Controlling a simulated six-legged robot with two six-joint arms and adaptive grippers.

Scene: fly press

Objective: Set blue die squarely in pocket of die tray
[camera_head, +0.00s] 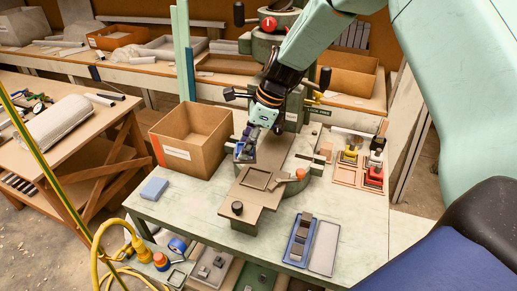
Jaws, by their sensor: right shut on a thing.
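My right gripper (250,138) comes down from the top, shut on the small blue die (243,152). The gripper partly hides the die. The die is above the back left part of a tan die tray (240,192), near the fly press. The tray's square framed pocket (256,178) looks empty, just below and right of the die in the picture. I cannot tell how high the die is above the tray. My left gripper is not in view.
An open cardboard box (190,138) stands close left of the gripper. The fly press (290,115) rises behind. A light blue block (154,188) lies at left. A blue tray (300,240) and coloured pieces (373,172) are at right. The front left tabletop is clear.

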